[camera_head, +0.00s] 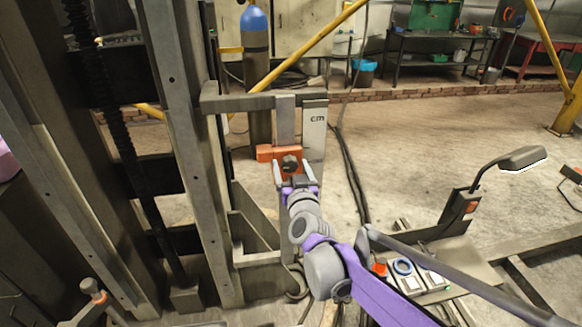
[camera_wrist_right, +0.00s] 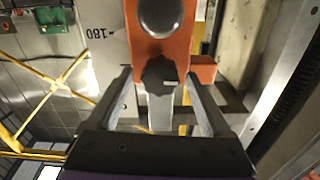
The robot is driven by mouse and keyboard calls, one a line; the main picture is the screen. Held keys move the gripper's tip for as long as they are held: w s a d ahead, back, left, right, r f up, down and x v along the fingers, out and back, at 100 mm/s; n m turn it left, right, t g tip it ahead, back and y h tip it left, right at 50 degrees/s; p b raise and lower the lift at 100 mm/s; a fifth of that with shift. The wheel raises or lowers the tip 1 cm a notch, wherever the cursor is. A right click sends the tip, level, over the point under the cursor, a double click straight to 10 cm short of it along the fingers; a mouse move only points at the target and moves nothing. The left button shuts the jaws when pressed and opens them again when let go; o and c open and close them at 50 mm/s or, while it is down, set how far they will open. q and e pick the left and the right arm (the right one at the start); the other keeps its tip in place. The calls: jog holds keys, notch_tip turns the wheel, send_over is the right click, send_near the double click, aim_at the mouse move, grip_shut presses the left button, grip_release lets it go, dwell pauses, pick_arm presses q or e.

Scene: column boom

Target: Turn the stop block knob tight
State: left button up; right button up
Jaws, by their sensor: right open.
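The orange stop block (camera_head: 265,153) sits on a grey vertical bar beside the white scale plate marked "cm" (camera_head: 314,130). Its dark lobed knob (camera_head: 289,163) faces my right gripper (camera_head: 292,173). In the right wrist view the block (camera_wrist_right: 160,45) fills the upper middle, and the black knob (camera_wrist_right: 157,75) lies between the two fingers of my right gripper (camera_wrist_right: 159,82). The fingers are open, with a visible gap between each finger and the knob. Contact depth is hard to tell. My left gripper is not in view.
A tall steel column (camera_head: 185,150) with a dark screw stands to the left. A control panel with a red button (camera_head: 379,269) and a lamp (camera_head: 523,157) are at the lower right. Open floor lies at the right.

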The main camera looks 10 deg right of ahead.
grip_shut()
dwell(0.3)
